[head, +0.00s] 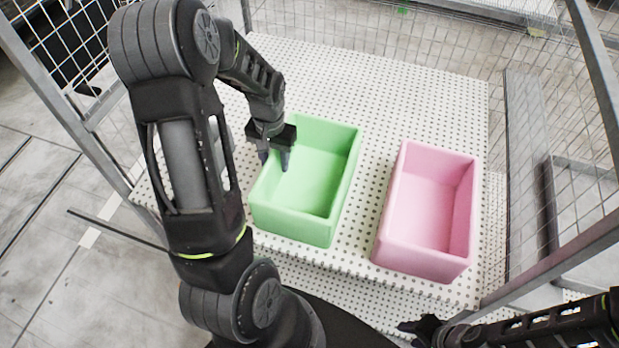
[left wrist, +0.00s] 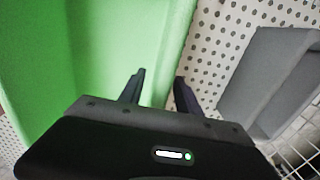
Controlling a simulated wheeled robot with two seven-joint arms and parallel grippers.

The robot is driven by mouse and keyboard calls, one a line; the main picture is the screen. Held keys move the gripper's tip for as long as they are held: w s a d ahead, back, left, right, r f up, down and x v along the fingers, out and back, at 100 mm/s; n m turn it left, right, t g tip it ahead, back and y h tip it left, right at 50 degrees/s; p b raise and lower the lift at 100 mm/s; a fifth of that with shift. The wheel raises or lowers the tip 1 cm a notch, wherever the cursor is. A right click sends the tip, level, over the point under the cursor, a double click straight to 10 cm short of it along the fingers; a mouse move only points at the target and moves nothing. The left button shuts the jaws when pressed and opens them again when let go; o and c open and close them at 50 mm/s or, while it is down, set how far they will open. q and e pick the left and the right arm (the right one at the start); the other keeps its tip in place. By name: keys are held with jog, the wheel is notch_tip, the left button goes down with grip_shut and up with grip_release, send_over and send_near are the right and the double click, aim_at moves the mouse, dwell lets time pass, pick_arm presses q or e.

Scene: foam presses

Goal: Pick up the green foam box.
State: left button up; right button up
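The green foam box (head: 317,178) is an open-topped box on the white perforated table, left of a pink one. My left gripper (head: 274,160) points down at its left wall near the back corner. In the left wrist view, the green box (left wrist: 95,45) fills the left side. There the left gripper (left wrist: 160,88) is open, with one finger inside the box and the other outside over the table. The wall's rim runs between them. My right gripper (head: 418,328) is at the bottom edge of the head view, away from the boxes; its fingers are too unclear to judge.
The pink foam box (head: 383,225) stands upright to the right, with a narrow gap between. A grey object (left wrist: 265,75) lies beside the green box's outer wall in the left wrist view. Metal posts and mesh surround the perforated table (head: 400,95); its back part is clear.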

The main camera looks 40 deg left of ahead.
pick_arm(q)
jog(key=shift+c, duration=0.2)
dwell(0.4)
grip_shut()
dwell(0.4)
